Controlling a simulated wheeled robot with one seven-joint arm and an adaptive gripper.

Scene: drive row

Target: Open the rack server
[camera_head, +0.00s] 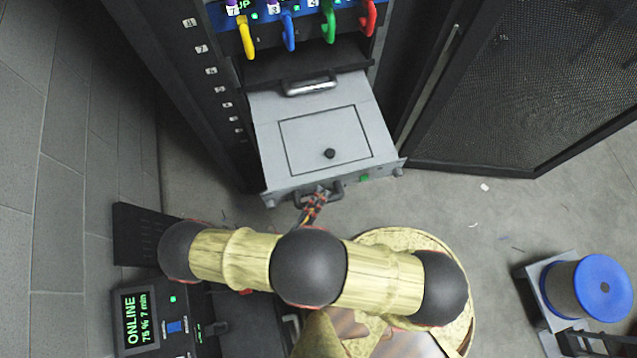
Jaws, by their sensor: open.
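The grey rack server (268,130) extends out of the black rack like a drawer. Its top bears a square outlined panel with a round black knob (330,153), and the panel lies flush. A dark front handle (335,194) is on its front face, beside a small green light. My gripper (318,197) is at this handle, seen from above and small. Its jaws are open; whether the fingers touch or surround the handle is hard to tell.
Colored cables hang above the server in the rack (207,88). An open mesh door (520,90) stands to the right. A blue-topped drum (605,287) sits at lower right. A unit with an ONLINE screen (140,318) is at lower left. Floor right of the server is mostly clear.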

